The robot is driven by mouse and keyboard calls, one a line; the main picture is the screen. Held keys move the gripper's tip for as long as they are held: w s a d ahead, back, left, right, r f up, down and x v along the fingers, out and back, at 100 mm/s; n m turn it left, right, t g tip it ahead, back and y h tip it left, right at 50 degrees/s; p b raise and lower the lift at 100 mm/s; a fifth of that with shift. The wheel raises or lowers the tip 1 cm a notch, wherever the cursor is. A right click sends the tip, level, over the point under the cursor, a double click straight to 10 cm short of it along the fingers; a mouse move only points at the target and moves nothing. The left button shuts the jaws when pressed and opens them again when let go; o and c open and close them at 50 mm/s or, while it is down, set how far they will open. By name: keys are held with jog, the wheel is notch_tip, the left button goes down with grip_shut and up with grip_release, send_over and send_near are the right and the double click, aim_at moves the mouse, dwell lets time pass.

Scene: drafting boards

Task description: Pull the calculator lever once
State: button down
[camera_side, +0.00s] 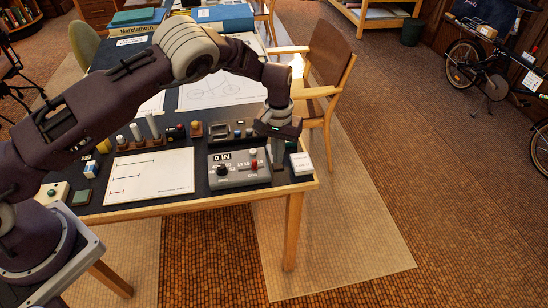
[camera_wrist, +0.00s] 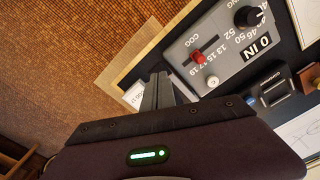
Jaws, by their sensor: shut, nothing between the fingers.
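The calculator is a grey box (camera_side: 226,178) with a "0 IN" display near the right front corner of the desk. It also shows in the wrist view (camera_wrist: 225,58). A red-knobbed lever (camera_side: 254,166) stands on its right part, and this red knob (camera_wrist: 198,57) shows clearly from the wrist. The box also has a black dial (camera_wrist: 248,16) and a small white knob (camera_wrist: 212,81). My gripper (camera_side: 279,164) points down just right of the box, its fingers shut and empty. In the wrist view the fingers (camera_wrist: 160,78) are beside the red knob, apart from it.
A small white box (camera_side: 301,162) stands close to the right of my gripper at the desk edge. Several pegs and small devices line the area behind a drawing sheet (camera_side: 150,176). A wooden chair (camera_side: 325,75) stands behind right. Open floor lies beyond the desk's right edge.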

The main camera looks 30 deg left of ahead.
jog(key=shift+f, duration=1.85)
jog(key=shift+r, duration=4.1)
